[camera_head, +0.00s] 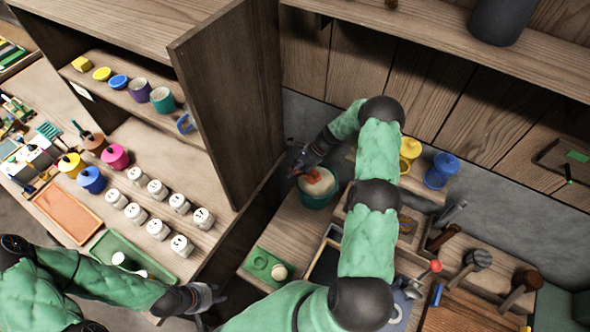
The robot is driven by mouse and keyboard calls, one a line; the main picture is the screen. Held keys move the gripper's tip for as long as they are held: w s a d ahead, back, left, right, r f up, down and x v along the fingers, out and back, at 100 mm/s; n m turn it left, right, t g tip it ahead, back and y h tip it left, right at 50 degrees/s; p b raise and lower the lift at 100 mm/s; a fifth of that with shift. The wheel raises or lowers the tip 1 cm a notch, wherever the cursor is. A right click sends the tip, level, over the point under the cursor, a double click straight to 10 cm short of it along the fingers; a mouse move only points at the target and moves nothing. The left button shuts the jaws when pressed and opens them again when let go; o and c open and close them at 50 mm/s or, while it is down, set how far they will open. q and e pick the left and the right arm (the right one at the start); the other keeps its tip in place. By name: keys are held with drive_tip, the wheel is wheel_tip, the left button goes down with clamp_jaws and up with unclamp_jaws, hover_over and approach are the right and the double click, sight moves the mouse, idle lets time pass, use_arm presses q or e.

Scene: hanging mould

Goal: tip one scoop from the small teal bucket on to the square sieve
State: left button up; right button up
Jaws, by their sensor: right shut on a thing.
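The small teal bucket (316,202) stands on the wooden bench in the middle of the view, with pale material inside. My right gripper (298,172) is at the bucket's upper left rim, its arm reaching across from the lower middle. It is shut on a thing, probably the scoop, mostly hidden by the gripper. An orange-brown patch shows over the pale material; I cannot tell if it is part of the scoop. A square dark-framed thing (325,265) lies partly behind my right arm; I cannot tell if it is the sieve. My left gripper (207,301) is open and empty at the lower left.
A tall wooden panel (232,95) rises left of the bucket. Several white jars (157,189) stand on the left shelf. Wooden-handled tools (470,265) lie at right. Yellow (410,148) and blue (440,170) pots stand behind.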

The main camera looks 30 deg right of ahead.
wheel_tip(320, 180, down, 8)
drive_tip(key=b, duration=0.6)
drive_tip(key=shift+r, duration=0.15)
idle(0.7)
drive_tip(key=shift+r+p, duration=2.45)
drive_tip(key=shift+r, duration=1.85)
